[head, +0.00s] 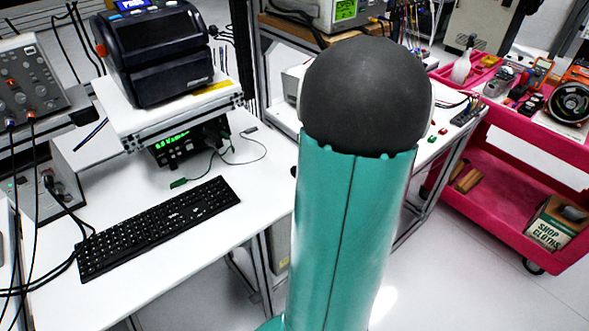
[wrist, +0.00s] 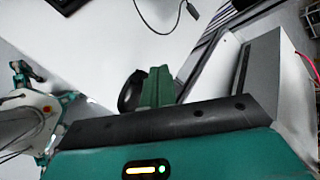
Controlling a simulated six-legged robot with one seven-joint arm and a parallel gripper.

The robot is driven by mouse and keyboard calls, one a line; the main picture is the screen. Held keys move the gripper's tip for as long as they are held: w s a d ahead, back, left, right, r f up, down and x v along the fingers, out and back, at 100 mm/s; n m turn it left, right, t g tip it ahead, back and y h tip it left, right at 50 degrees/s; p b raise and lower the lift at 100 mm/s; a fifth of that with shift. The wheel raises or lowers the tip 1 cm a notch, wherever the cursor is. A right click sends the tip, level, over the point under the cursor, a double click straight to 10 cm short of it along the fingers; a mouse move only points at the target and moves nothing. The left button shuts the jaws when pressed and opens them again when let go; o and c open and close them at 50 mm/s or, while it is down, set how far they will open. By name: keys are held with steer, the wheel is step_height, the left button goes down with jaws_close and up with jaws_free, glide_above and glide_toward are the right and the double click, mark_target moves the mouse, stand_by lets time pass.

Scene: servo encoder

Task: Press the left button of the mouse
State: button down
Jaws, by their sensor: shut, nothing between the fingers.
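A dark rounded object that looks like the mouse (wrist: 128,95) lies on the white table in the wrist view, just left of my fingers and partly hidden by them. I cannot make out its separate buttons. My gripper (wrist: 157,80) shows as two green fingers closed together, empty, beside the mouse in the picture. I cannot tell whether the fingertips touch it. In the head view my teal and black arm hides my gripper and most or all of the mouse.
A black keyboard (head: 158,228) lies on the white table (head: 245,200) left of my arm. A label printer (head: 155,55) stands behind it on a raised shelf. A thin cable (head: 262,150) lies on the table. A pink cart (head: 510,170) stands at the right.

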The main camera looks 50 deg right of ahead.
steer(key=shift+w+a, duration=0.1)
steer(key=shift+a, duration=0.05)
glide_toward(295, 169)
steer(key=shift+w+d+f, duration=0.2)
steer(key=shift+w+f, duration=0.2)
steer(key=shift+w, duration=0.35)
steer(key=shift+w+d+f, duration=0.15)
steer(key=shift+w+f, duration=0.25)
steer(key=shift+w, duration=0.4)
steer(key=shift+w+d+f, duration=0.2)
steer(key=shift+w+f, duration=0.15)
steer(key=shift+w, duration=0.4)
steer(key=shift+f, duration=0.15)
steer(key=shift+f, duration=0.25)
steer(key=shift+f, duration=0.35)
stand_by(0.8)
steer(key=shift+r, duration=0.75)
